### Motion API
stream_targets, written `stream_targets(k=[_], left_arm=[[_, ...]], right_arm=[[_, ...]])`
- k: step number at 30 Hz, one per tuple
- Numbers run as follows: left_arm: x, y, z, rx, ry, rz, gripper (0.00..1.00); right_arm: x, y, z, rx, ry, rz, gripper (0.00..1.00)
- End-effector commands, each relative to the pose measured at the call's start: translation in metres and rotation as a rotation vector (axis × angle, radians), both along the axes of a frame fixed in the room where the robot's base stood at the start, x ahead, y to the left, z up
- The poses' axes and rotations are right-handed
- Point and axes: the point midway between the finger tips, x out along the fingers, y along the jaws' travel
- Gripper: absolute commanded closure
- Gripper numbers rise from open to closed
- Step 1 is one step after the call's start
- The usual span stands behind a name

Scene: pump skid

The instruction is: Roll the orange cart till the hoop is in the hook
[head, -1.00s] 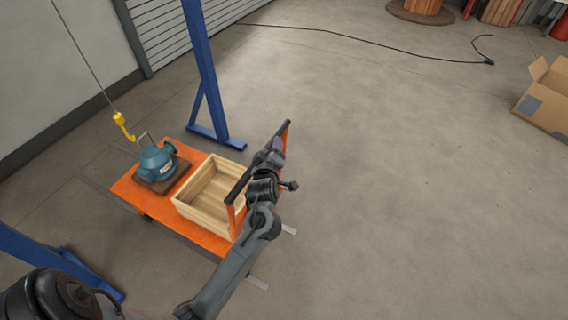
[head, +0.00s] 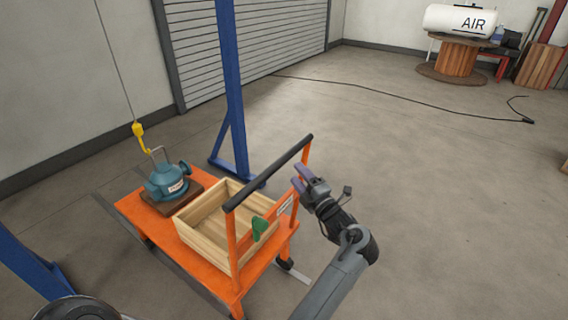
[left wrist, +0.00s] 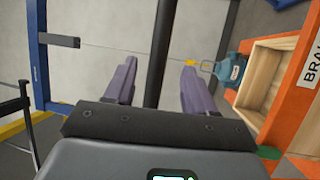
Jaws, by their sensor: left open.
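The orange cart (head: 198,255) stands at centre left, with a black push bar (head: 270,172) on orange posts. On its far end a teal pump (head: 167,181) sits on a brown board, with a thin metal hoop (head: 158,153) on top. A yellow hook (head: 139,132) hangs on a cable just left of and above the hoop, seemingly apart from it. My right gripper is out of view.
A wooden crate (head: 210,228) stands on the cart. A green lever (head: 259,228) and a white label (head: 285,206) show at the handle end. Blue frame posts (head: 232,90) flank the cart. A black cable (head: 400,98) lies far back; the floor at right is clear.

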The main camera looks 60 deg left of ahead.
Motion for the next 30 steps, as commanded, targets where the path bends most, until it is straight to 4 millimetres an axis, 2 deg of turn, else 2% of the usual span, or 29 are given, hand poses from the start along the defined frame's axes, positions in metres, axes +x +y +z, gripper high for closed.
stream_targets(k=[18,24,30], left_arm=[[-0.002,0.086,0.016,0.002,-0.001,0.004,0.45],[-0.002,0.1,0.018,0.001,-0.001,0.003,0.45],[-0.002,0.103,0.019,0.0,0.0,0.002,0.45]], right_arm=[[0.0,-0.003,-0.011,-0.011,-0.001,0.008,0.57],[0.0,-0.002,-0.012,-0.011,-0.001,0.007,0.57],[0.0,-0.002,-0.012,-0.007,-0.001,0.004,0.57]])
